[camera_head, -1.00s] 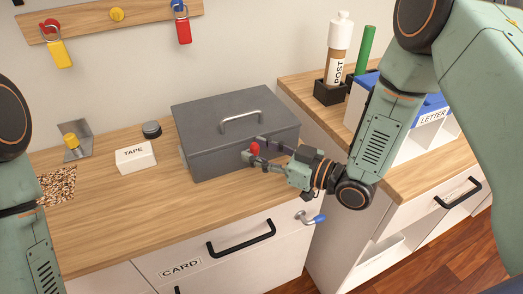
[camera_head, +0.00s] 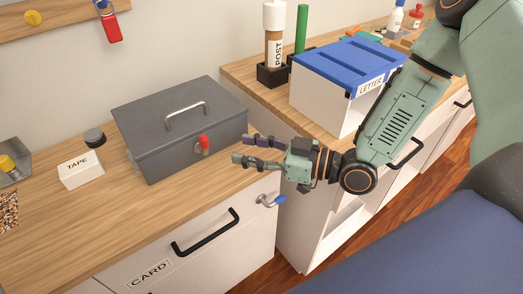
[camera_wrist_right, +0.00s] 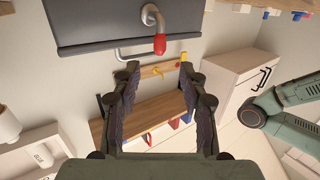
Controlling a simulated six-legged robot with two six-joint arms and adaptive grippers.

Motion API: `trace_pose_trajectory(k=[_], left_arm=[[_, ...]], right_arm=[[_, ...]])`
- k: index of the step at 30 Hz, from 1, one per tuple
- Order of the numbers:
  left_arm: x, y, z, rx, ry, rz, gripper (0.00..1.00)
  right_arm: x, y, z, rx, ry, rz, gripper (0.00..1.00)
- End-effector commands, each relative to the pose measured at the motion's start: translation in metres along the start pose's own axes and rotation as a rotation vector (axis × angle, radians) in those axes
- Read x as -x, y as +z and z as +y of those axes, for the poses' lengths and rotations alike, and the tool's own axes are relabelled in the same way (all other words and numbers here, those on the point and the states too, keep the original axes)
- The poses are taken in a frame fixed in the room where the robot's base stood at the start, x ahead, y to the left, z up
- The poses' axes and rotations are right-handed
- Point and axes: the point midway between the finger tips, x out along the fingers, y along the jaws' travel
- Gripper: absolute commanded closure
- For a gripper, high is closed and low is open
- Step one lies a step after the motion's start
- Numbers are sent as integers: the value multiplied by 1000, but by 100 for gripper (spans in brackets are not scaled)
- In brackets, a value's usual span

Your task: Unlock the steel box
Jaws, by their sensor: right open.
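The grey steel box (camera_head: 165,165) stands on the wooden counter in the head view, its lid down and a silver handle (camera_head: 186,115) on top. A silver fitting with a red grip (camera_head: 203,141) sits on its front face, the grip pointing up. In the wrist view the box (camera_wrist_right: 90,32) is at the top, upside down, with the curved silver fitting and red grip (camera_wrist_right: 160,44). My right gripper (camera_head: 239,149) is open and empty, to the right of the red grip and apart from it. My left gripper is not in view.
A TAPE box (camera_head: 80,170) and a dark round knob (camera_head: 95,137) stand left of the steel box. A blue-lidded LETTER organizer (camera_head: 325,101) stands right. Below the counter are a CARD drawer (camera_head: 195,255) and a blue-tipped lever (camera_head: 279,199). The counter front is clear.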

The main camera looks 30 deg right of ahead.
Motion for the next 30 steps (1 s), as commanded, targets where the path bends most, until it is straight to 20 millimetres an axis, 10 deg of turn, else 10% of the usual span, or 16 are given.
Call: trace_pose_trajectory(k=[30], left_arm=[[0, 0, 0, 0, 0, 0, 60]], right_arm=[[25, 0, 0, -1, 0, -1, 57]])
